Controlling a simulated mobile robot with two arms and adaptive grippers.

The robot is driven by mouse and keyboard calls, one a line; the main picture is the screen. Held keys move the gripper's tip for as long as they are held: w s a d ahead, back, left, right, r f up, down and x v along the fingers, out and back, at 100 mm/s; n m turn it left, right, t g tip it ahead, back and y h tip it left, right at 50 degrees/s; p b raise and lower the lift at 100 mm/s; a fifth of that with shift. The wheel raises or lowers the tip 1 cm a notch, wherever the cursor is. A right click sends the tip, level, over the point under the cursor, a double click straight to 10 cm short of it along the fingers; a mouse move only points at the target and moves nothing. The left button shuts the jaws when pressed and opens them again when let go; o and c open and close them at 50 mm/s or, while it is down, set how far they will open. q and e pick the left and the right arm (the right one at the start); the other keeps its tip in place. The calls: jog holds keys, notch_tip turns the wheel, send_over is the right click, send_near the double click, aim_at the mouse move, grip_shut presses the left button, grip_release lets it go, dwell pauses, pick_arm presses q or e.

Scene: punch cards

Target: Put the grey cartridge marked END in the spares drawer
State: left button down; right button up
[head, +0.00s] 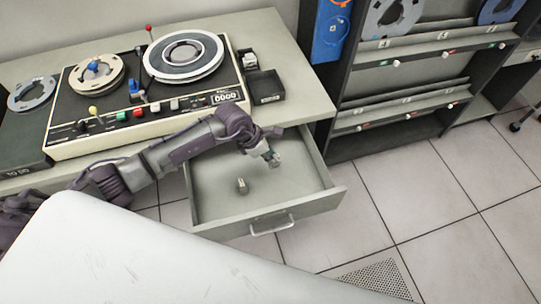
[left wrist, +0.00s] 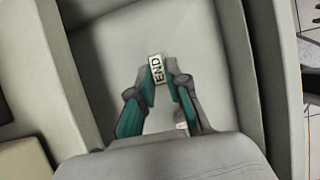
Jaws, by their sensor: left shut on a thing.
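My left gripper (head: 270,156) hangs over the open drawer (head: 258,222), inside its outline near the right back part. It is shut on the grey cartridge (left wrist: 157,69), whose white label reads END and shows between the fingertips (left wrist: 160,80) in the left wrist view. In the head view the cartridge is small and partly hidden by the fingers. Whether it touches the drawer floor I cannot tell. Another small grey piece (head: 242,185) lies on the drawer floor, left of the gripper. My right gripper is not in view.
A reel tape machine (head: 150,95) stands on the desk above the drawer. Small dark trays (head: 266,87) sit at the desk's right. A dark rack (head: 410,80) with reels stands to the right. The drawer floor is mostly clear.

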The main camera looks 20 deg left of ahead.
pick_arm(q)
jog(key=shift+d+f+b, duration=0.1)
jog(key=shift+f+b, duration=0.2)
jog(key=shift+f, duration=0.15)
jog(key=shift+f+b, duration=0.55)
jog(key=shift+f, duration=0.2)
jog(key=shift+f+b, duration=0.95)
jog(key=shift+f, duration=0.3)
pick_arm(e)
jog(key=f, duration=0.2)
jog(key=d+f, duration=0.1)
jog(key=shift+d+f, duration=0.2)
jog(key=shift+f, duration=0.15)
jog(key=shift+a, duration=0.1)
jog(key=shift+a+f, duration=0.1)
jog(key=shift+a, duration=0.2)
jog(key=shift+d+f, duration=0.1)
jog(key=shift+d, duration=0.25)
pick_arm(q)
jog(key=shift+f+b, duration=1.35)
jog(key=shift+f, duration=0.05)
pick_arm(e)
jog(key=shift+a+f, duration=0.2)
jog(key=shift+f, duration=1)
